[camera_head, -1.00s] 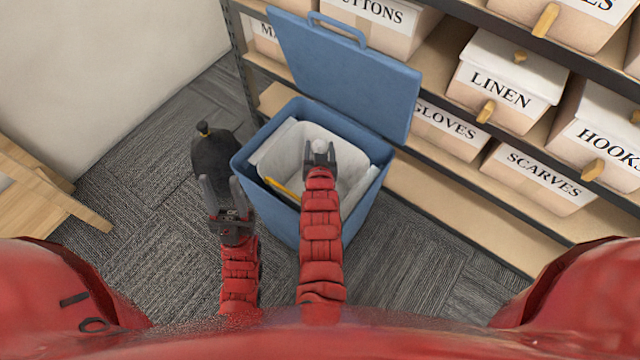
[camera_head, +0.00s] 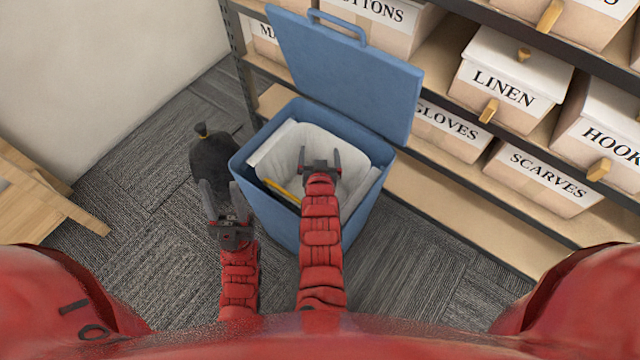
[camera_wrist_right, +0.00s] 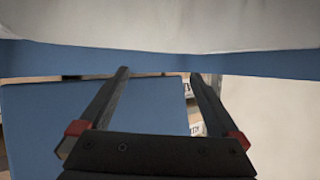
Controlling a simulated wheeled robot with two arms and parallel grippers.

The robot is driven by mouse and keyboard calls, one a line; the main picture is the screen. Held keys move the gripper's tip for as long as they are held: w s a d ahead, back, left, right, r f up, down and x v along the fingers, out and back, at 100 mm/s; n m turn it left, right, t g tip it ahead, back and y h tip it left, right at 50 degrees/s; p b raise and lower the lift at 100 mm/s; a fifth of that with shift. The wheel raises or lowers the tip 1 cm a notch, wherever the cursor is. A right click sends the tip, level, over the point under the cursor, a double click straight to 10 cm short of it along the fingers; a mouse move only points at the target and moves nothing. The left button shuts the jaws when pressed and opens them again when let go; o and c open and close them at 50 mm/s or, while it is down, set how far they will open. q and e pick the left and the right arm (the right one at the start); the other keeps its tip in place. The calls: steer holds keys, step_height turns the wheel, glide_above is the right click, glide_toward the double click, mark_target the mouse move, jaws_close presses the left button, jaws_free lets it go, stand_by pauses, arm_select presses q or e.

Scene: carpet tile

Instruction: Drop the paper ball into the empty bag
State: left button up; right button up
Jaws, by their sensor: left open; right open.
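A blue bin (camera_head: 272,218) with its lid open stands on the carpet, lined with a white bag (camera_head: 284,152). My right gripper (camera_head: 320,155) is open over the bag's mouth, with nothing between its fingers. In the right wrist view the open fingers (camera_wrist_right: 159,73) also show empty, with the white liner (camera_wrist_right: 150,25) and the blue rim beyond them. The paper ball is not visible in either current view; the bag's bottom is partly hidden by my right arm. My left gripper (camera_head: 220,190) is open and empty, left of the bin.
A black tied bag (camera_head: 210,165) sits on the floor left of the bin, close to my left gripper. A yellow strip (camera_head: 282,192) lies inside the bin. The raised lid (camera_head: 345,75) leans back towards the shelf of labelled boxes (camera_head: 505,85). A wooden piece (camera_head: 40,200) stands at left.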

step_height(320, 180, up, 5)
steer(key=p, duration=0.4)
steer(key=s+p, duration=0.7)
steer(key=s, duration=0.9)
steer(key=shift+p, duration=0.3)
